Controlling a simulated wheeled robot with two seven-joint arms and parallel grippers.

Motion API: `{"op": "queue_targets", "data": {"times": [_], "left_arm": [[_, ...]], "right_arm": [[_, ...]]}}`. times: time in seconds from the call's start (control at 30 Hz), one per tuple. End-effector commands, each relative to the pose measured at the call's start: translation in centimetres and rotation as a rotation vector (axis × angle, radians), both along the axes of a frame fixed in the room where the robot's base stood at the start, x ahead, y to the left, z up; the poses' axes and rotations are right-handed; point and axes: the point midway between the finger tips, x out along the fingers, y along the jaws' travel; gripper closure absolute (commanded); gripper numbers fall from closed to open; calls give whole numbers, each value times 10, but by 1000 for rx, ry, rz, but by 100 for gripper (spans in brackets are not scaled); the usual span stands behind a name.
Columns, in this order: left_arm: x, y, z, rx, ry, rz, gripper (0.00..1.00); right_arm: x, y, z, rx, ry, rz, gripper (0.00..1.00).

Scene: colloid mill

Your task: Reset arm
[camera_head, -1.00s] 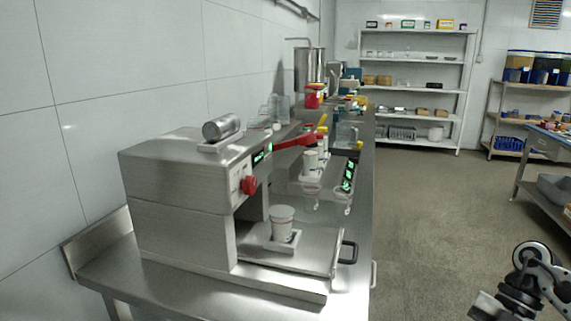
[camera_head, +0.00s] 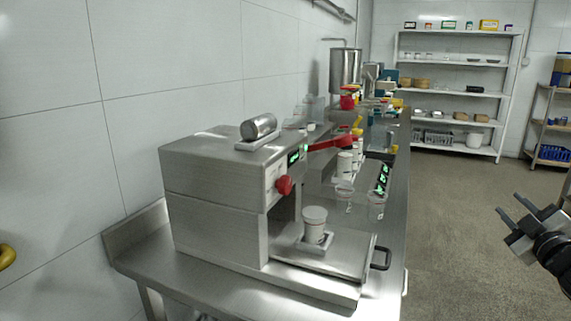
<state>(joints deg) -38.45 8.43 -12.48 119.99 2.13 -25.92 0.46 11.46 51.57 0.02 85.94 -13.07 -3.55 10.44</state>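The colloid mill (camera_head: 215,205) is a boxy steel machine on the steel bench, with a red knob (camera_head: 284,185), a red lever (camera_head: 330,142) and a small green display. A white lidded cup (camera_head: 314,225) stands upright on its front tray. My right gripper (camera_head: 509,219) is at the right edge over the floor, well apart from the bench. Its two fingers are spread and nothing is between them. My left gripper is out of view.
The steel bench (camera_head: 388,270) runs back along the wall, with cups, clear beakers (camera_head: 377,202) and a steel tank (camera_head: 345,72) farther off. A white shelf (camera_head: 450,96) stands at the back. The floor right of the bench is clear.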

Motion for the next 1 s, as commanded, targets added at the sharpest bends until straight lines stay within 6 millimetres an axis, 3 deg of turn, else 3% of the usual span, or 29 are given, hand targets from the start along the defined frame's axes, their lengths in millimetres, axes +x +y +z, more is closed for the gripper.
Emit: {"op": "queue_targets", "data": {"times": [0.1, 0.2, 0.23, 0.43, 0.57, 0.67, 0.8, 0.9, 1.0], "left_arm": [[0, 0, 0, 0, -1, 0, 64], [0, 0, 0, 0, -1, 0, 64], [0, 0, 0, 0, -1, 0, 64], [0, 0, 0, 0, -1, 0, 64], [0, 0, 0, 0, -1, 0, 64], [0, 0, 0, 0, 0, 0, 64], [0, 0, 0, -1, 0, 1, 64], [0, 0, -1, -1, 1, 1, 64], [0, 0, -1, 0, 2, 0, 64]], "right_arm": [[-5, -32, -25, 85, 116, -166, 68], [-13, -50, -50, 148, 236, -274, 68], [-15, -48, -62, 164, 268, -283, 68], [-29, 17, -133, 222, 358, -182, 68], [-49, 68, -183, 285, 433, -114, 68], [-75, 116, -225, 353, 499, -56, 68], [-129, 196, -275, 487, 600, 26, 68], [-173, 251, -298, 601, 662, 72, 68], [-215, 299, -307, 719, 710, 100, 68]]}}
